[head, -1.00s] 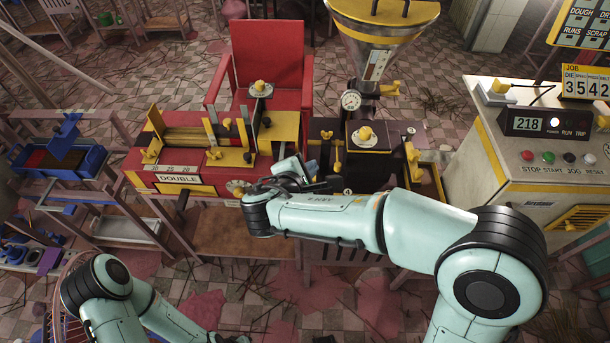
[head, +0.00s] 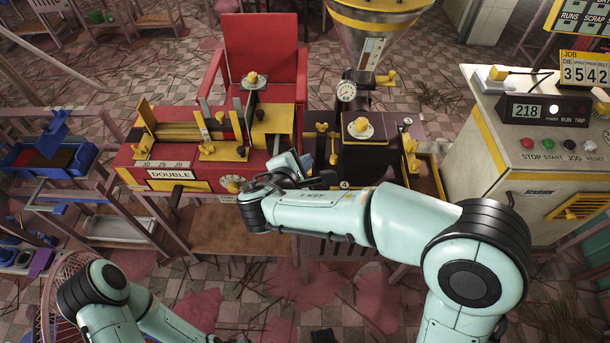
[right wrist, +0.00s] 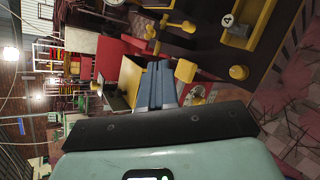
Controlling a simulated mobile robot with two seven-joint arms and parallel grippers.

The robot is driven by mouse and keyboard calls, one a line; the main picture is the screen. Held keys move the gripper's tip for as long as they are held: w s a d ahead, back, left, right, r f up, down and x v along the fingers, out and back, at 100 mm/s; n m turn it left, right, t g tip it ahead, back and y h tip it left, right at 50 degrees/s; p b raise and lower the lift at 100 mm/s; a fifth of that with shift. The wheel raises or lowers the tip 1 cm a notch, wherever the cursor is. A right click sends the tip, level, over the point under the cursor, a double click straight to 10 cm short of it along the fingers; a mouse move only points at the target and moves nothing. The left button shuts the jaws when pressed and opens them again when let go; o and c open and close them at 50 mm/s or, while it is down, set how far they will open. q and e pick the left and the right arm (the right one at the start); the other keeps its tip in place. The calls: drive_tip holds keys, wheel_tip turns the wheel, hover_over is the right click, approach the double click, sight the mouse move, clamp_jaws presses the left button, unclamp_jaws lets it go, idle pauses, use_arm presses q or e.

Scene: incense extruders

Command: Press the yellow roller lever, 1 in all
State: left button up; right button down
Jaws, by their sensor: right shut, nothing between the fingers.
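The red extruder marked DOUBLE (head: 190,172) stands left of a dark machine (head: 372,160) below a metal hopper. Several yellow knobs and levers sit on both; I cannot tell for sure which is the roller lever. My right gripper (head: 304,162) is at the gap between the two machines, partly hidden by its own wrist. In the right wrist view the shut, empty fingers (right wrist: 156,84) point at the machines. A yellow block (right wrist: 185,70) shows close beside their tips; contact cannot be told. Another yellow knob (right wrist: 238,72) lies to its right.
A red chair (head: 262,60) stands behind the extruder. A control cabinet (head: 540,165) with coloured buttons and a 218 display is at the right. A shelf with a blue bin (head: 45,160) is at the left.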

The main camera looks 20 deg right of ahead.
drive_tip(key=shift+w+d+f+b, duration=0.1)
drive_tip(key=shift+w+f+b, duration=0.1)
drive_tip(key=shift+f+b, duration=0.4)
drive_tip(key=shift+w+d+f+b, duration=0.1)
drive_tip(key=shift+w+f+b, duration=0.2)
drive_tip(key=shift+f, duration=0.65)
drive_tip(key=shift+w+f+b, duration=0.1)
drive_tip(key=shift+f+b, duration=0.4)
drive_tip(key=shift+f, duration=0.25)
drive_tip(key=shift+w+f+b, duration=0.1)
drive_tip(key=shift+f+b, duration=0.3)
drive_tip(key=shift+w+d+f+b, duration=0.1)
drive_tip(key=shift+w+f+b, duration=0.05)
drive_tip(key=shift+f+b, duration=0.35)
drive_tip(key=shift+w+d+f+b, duration=0.15)
drive_tip(key=shift+f+b, duration=0.25)
drive_tip(key=shift+f, duration=0.2)
idle(1.2)
drive_tip(key=shift+a+r, duration=0.1)
idle(0.4)
drive_tip(key=shift+s+a+r+p, duration=0.1)
drive_tip(key=shift+s+r+p, duration=0.1)
drive_tip(key=shift+r+p, duration=0.4)
drive_tip(key=shift+s+a+r+p, duration=0.15)
drive_tip(key=shift+r+p, duration=0.15)
drive_tip(key=shift+r, duration=0.5)
drive_tip(key=shift+d, duration=0.1)
